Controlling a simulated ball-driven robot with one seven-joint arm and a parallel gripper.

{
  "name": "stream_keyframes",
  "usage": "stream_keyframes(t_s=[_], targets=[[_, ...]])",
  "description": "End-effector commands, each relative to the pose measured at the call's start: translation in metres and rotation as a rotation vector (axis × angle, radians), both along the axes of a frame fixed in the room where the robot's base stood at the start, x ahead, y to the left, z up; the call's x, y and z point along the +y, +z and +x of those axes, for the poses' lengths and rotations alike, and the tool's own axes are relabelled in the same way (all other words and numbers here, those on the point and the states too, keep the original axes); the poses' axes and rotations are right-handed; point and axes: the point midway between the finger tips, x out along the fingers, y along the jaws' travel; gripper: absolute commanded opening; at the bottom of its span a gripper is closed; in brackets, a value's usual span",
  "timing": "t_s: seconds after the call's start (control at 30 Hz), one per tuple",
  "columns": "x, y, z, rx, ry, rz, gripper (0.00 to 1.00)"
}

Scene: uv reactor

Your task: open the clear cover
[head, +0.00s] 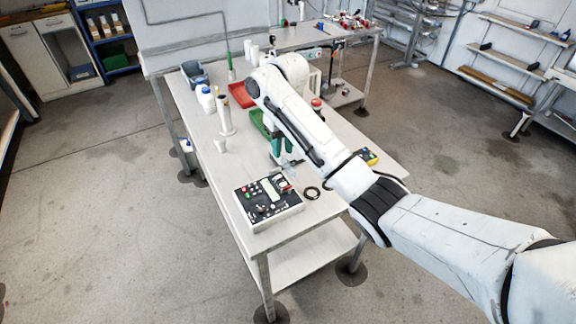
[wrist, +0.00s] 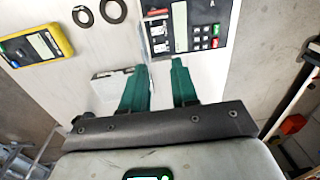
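A control box (head: 268,201) with a keypad, display and knobs sits at the near end of the table; part of it shows at the top of the wrist view (wrist: 199,22). A pale, see-through piece (wrist: 141,78), perhaps the clear cover, stands at the box's edge near my left finger; its shape and whether it touches the finger are unclear. The fingers point at the box's edge.
A black ring (head: 312,193) lies right of the box, and a yellow meter (wrist: 37,46) is farther off. A white tube (head: 225,115), a red tray (head: 242,95) and a green tray (head: 261,124) stand farther back.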

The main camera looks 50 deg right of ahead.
Motion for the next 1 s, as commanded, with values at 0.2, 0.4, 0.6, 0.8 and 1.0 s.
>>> stream_keyframes(t_s=[0.2,0.4,0.6,0.8,1.0], targets=[[-0.025,0.011,-0.001,0.03,-0.032,-0.021,0.29],[-0.024,-0.015,-0.002,0.034,-0.033,-0.019,0.29],[-0.022,-0.051,-0.001,0.032,-0.032,-0.02,0.29],[-0.021,-0.08,0.0,0.03,-0.031,-0.021,0.29],[-0.021,-0.092,0.0,0.028,-0.031,-0.021,0.29]])
